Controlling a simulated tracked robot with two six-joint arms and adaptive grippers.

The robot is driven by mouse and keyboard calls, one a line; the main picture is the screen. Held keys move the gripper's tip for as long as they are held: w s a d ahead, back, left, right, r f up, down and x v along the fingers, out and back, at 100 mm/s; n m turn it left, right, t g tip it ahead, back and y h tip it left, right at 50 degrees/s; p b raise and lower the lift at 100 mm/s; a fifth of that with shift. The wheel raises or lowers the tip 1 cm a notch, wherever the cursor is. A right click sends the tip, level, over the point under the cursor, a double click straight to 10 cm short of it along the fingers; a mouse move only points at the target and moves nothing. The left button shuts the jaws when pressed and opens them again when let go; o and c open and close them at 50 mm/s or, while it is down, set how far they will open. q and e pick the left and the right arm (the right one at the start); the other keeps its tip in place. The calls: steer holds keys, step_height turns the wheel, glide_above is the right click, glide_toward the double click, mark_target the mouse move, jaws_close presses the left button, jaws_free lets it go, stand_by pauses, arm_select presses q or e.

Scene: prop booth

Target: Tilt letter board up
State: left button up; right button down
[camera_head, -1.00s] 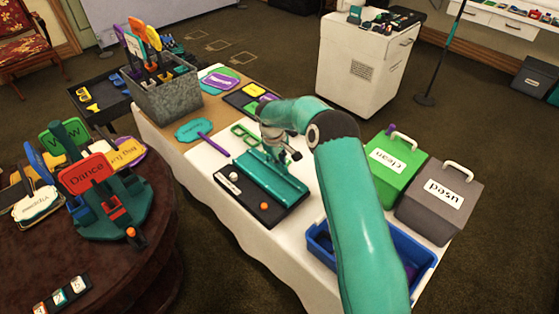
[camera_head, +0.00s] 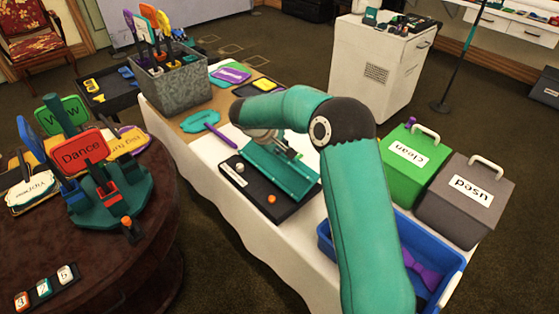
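The letter board is a teal panel (camera_head: 283,174) on a black base (camera_head: 254,195), on the white-covered table. A white ball-like knob (camera_head: 239,168) and an orange one (camera_head: 271,199) sit on the base. The panel looks sloped, but its exact angle is hard to judge. My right arm reaches over from the lower right, and its gripper (camera_head: 288,151) is at the panel's far edge. The gripper is partly hidden by the panel and my arm, so its finger opening and any contact are unclear. My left gripper is out of view.
A metal bin (camera_head: 176,83) of signs stands at the table's far left. A teal paddle sign (camera_head: 199,121) lies nearby. At right are a green "clean" box (camera_head: 409,165), a grey "used" box (camera_head: 462,203) and a blue tray (camera_head: 440,303). A round table (camera_head: 95,247) stands left.

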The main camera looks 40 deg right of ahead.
steer(key=shift+a+r+b, duration=0.15)
steer(key=shift+a+b, duration=0.15)
steer(key=shift+a, duration=0.2)
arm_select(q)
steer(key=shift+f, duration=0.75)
arm_select(e)
steer(key=shift+a+r, duration=0.1)
steer(key=shift+a, duration=0.25)
steer(key=c, duration=1.2)
jaws_free()
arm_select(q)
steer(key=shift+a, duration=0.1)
arm_select(e)
steer(key=shift+r, duration=0.1)
